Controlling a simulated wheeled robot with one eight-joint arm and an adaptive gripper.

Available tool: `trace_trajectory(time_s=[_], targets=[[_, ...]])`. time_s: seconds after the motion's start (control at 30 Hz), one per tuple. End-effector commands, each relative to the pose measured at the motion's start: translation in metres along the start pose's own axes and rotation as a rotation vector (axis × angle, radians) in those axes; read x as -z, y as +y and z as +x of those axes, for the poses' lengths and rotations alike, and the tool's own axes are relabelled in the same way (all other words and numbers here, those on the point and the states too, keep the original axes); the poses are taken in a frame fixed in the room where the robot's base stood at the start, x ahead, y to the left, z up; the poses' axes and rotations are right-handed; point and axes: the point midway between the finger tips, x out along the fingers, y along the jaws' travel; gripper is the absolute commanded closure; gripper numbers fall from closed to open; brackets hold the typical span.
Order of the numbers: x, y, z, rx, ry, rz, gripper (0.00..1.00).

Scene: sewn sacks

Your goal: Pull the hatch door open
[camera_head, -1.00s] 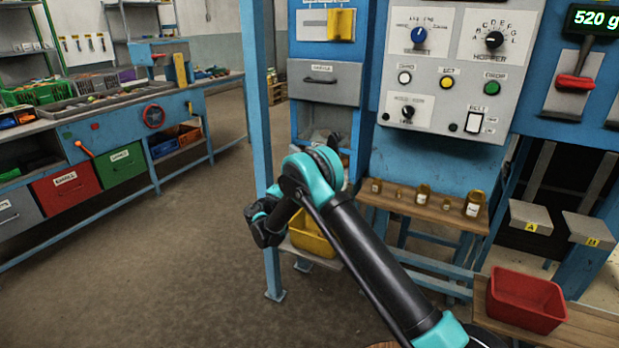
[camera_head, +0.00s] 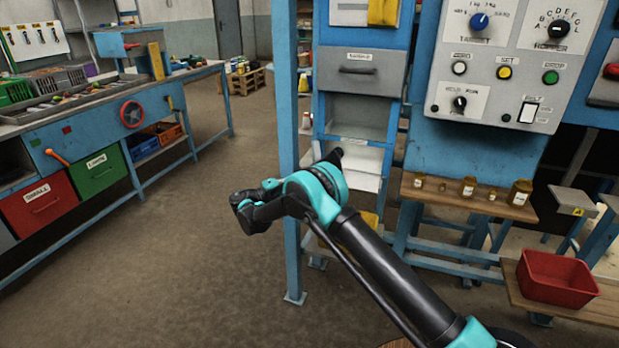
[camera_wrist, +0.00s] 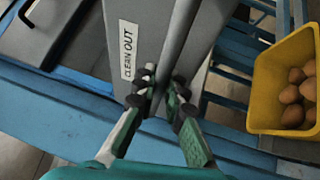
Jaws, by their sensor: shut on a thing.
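The hatch door is a grey panel (camera_wrist: 150,35) labelled "CLEAN OUT" in the wrist view. My gripper (camera_wrist: 160,95) has both fingers closed in on the door near its lower end; the exact contact is partly hidden by the fingers. In the head view, pale sloping panels (camera_head: 358,158) show under the grey drawer, beyond my arm. My fingers are hidden there, and I cannot tell how far the door stands open.
A yellow bin (camera_wrist: 258,95) with several brown lumps stands to the right of the door. A shelf (camera_head: 455,202) with several small jars and a red bin (camera_head: 560,285) are at right. Floor at left is clear.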

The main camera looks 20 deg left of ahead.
Motion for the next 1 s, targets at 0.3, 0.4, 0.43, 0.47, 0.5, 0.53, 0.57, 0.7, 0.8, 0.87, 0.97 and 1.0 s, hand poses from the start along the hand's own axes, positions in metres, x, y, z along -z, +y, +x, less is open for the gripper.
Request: trace_trajectory(time_s=[0.3, 0.4, 0.43, 0.47, 0.5, 0.53, 0.57, 0.7, 0.8, 0.87, 0.97, 1.0], targets=[[-0.0007, -0.0003, -0.0054, 0.002, -0.007, -0.002, 1.00], [-0.0005, -0.0003, -0.0053, 0.002, -0.006, -0.002, 1.00], [-0.0005, -0.0003, -0.0052, 0.002, -0.006, -0.002, 1.00], [-0.0005, -0.0003, -0.0051, 0.002, -0.006, -0.002, 1.00], [-0.0004, -0.0002, -0.0051, 0.002, -0.006, -0.002, 1.00], [-0.0004, -0.0002, -0.0051, 0.002, -0.006, -0.002, 0.88], [-0.0004, -0.0002, -0.0050, 0.002, -0.006, -0.002, 0.85], [-0.0005, 0.0000, -0.0046, 0.001, -0.007, -0.002, 0.67], [-0.0006, 0.0002, -0.0045, 0.001, -0.007, -0.002, 0.67], [-0.0006, 0.0003, -0.0044, 0.001, -0.008, -0.002, 0.67], [-0.0006, 0.0004, -0.0045, 0.001, -0.008, -0.002, 0.67], [-0.0006, 0.0004, -0.0052, 0.001, -0.008, -0.002, 0.67]])
